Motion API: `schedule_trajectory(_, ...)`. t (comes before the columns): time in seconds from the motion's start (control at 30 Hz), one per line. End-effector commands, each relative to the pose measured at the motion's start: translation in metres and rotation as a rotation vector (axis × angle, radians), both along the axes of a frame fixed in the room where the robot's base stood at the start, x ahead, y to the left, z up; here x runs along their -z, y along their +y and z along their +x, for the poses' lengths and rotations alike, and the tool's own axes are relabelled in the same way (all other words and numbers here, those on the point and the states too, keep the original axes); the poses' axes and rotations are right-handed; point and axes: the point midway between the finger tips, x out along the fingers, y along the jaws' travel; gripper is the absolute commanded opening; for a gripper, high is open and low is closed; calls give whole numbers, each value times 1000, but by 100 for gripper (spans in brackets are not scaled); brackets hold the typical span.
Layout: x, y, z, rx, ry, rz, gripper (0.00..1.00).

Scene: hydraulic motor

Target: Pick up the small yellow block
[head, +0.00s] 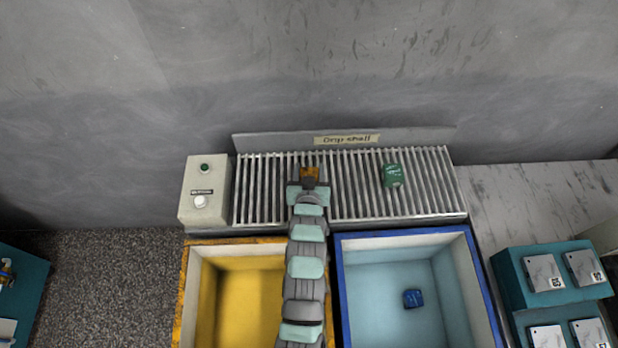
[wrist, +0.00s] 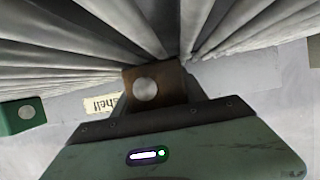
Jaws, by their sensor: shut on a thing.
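The small yellow block (head: 310,172) looks orange-brown and shows at the tip of my arm, over the slatted drop shelf in the head view. In the wrist view the block (wrist: 152,84) is dark brown with a round grey disc on its face. My gripper (head: 308,183) is shut on it. The gripper body covers the block's near side. I cannot tell whether the block touches the slats.
A green block (head: 392,176) lies on the slatted shelf (head: 350,205) to the right. A yellow bin (head: 184,300) and a blue bin (head: 341,290) stand in front; a blue block (head: 413,298) lies in the blue bin. A button box (head: 205,188) stands at the left.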

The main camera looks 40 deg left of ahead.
Motion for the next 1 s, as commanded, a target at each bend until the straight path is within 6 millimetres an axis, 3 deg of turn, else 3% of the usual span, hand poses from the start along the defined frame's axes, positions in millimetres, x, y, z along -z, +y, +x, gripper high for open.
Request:
schedule_trajectory(0.37,0,0,0,0,0,0,0)
schedule_trajectory(0.8,-2,0,0,0,-1,1,0)
schedule_trajectory(1.0,-18,0,1,0,-4,3,0)
